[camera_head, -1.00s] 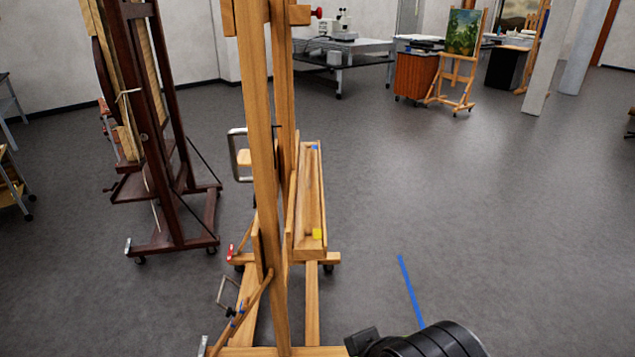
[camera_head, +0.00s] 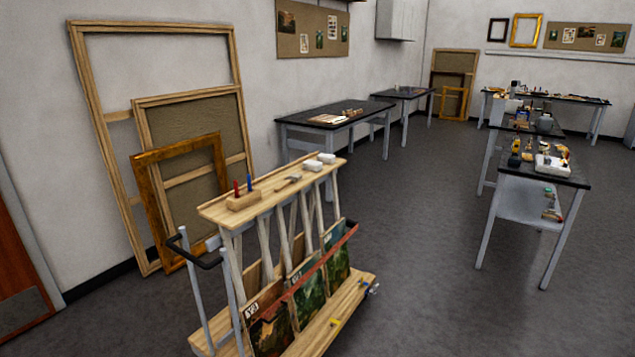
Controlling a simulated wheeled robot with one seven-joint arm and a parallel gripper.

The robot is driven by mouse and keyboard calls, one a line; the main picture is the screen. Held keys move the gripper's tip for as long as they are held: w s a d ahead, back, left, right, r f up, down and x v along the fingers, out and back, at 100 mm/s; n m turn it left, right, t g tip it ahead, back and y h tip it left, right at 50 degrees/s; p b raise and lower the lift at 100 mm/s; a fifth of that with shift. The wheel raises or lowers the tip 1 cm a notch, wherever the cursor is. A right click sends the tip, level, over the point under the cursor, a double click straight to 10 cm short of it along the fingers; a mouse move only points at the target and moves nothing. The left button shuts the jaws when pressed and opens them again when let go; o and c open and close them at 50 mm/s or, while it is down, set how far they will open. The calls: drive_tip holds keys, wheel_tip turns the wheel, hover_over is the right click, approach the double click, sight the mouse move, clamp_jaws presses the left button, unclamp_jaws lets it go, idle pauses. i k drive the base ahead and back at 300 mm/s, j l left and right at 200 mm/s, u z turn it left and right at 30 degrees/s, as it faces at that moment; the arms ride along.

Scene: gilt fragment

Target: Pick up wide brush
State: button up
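I cannot single out the wide brush for certain. A small flat item with a light part and a dark part (camera_head: 289,178), possibly a brush, lies on the top shelf of a wooden cart (camera_head: 215,211) in the head view. It is too small to tell. My gripper is not in view.
The cart holds several paintings (camera_head: 310,297) in its lower rack and has a dark handle (camera_head: 204,262) at its left end. Wooden frames (camera_head: 92,100) lean on the wall behind. Dark-topped tables (camera_head: 568,174) with small items stand at right. Open grey floor (camera_head: 430,240) lies between.

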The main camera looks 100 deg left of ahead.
sight(292, 177)
drive_tip(key=u, duration=3.65)
drive_tip(key=i+l+u, duration=0.1)
drive_tip(key=i, duration=0.05)
